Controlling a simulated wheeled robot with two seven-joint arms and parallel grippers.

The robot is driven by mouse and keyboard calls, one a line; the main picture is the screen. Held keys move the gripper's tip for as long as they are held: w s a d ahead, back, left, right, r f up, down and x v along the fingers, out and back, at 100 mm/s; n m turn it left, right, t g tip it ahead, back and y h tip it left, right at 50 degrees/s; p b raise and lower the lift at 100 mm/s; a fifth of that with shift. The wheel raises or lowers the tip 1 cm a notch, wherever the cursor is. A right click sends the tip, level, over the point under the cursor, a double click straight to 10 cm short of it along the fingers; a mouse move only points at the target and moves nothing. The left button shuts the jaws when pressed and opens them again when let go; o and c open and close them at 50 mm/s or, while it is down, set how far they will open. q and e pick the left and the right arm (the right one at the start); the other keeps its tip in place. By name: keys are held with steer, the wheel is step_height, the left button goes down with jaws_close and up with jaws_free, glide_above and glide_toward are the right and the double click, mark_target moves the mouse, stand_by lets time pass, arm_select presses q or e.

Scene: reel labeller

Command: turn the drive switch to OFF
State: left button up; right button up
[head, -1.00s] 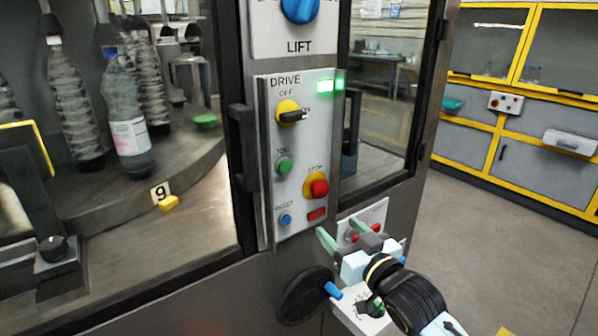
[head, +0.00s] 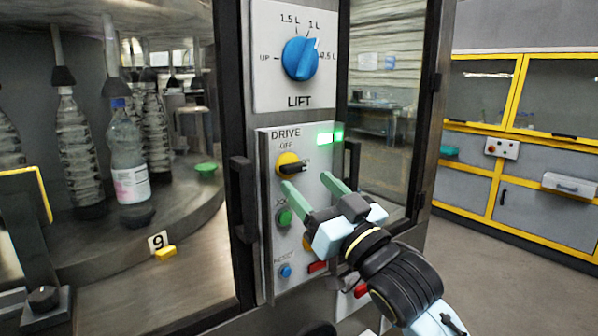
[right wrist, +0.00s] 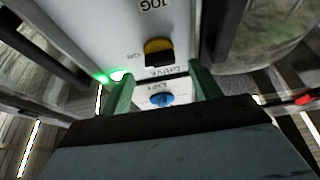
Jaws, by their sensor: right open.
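The drive switch (head: 289,165) is a yellow disc with a black handle on the grey DRIVE panel (head: 265,235). Its handle points right, away from the OFF mark above it. In the right wrist view the switch (right wrist: 158,47) lies beyond the fingers, between them across the picture. My right gripper (head: 308,182) is open and empty, its two green fingers spread just below and right of the switch in the head view. It does not visibly grip the handle. The red stop button is mostly hidden behind my right gripper. My left gripper is not in view.
The blue LIFT knob (head: 300,59) is above. A green JOG button (head: 285,217) and blue RESET button (head: 286,271) are below. A black door handle (head: 242,215) stands left of the panel.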

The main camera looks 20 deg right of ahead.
mark_target(298, 172)
steer(key=shift+x, duration=2.2)
steer(key=c, duration=1)
